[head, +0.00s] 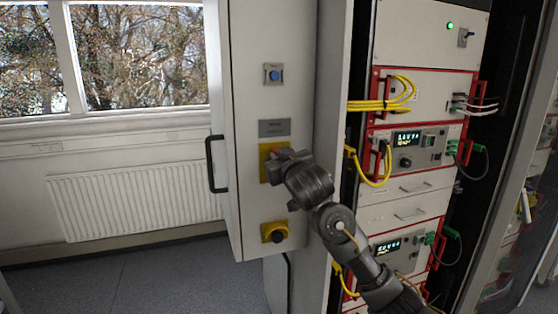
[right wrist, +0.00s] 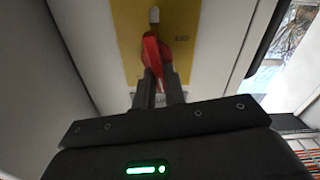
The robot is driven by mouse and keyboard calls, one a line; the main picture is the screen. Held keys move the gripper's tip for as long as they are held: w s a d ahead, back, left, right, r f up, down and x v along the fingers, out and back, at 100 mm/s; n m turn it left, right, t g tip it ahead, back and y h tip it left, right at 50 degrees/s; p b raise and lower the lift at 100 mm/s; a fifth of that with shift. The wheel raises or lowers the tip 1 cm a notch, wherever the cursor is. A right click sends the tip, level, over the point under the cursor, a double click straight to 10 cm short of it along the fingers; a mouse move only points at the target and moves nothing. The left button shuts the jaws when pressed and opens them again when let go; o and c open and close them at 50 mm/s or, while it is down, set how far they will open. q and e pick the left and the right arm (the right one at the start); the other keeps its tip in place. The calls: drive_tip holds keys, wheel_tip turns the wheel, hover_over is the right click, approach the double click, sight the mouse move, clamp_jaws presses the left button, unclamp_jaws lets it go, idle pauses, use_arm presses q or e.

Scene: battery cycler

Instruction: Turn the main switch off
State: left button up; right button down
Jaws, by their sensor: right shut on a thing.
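The main switch is a red handle (right wrist: 152,52) on a yellow plate (right wrist: 127,37) in the right wrist view. In the head view the yellow plate (head: 264,163) sits on the front of the white cabinet door, mostly behind my right gripper (head: 280,157). My right gripper (right wrist: 160,82) is shut on the red handle, with one dark finger on each side of it. In the right wrist view the handle points roughly along the plate's length, with a pale tip mark above it. The fingers hide part of the handle. My left gripper is in neither view.
The white door (head: 238,110) has a blue button (head: 274,75), a grey label (head: 274,128), a black knob on yellow (head: 275,232) and a black pull handle (head: 215,164). To the right stands a rack with instruments (head: 405,140) and yellow cables (head: 378,106). Grey floor (head: 150,280) lies clear at lower left.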

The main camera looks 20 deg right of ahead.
drive_tip(key=shift+a+f+n+b, duration=0.25)
drive_tip(key=shift+n+b, duration=0.9)
drive_tip(key=shift+n, duration=1.4)
drive_tip(key=shift+a+f+n+b, duration=0.25)
drive_tip(key=shift+n+b, duration=0.9)
drive_tip(key=shift+n, duration=1.45)
drive_tip(key=shift+a+f+n+b, duration=0.2)
drive_tip(key=shift+n+b, duration=0.95)
drive_tip(key=shift+n, duration=1.4)
drive_tip(key=shift+f, duration=0.1)
drive_tip(key=c, duration=1.5)
unclamp_jaws()
drive_tip(key=shift+o, duration=0.2)
drive_tip(key=s+p, duration=0.4)
drive_tip(key=s, duration=0.7)
drive_tip(key=shift+d, duration=0.35)
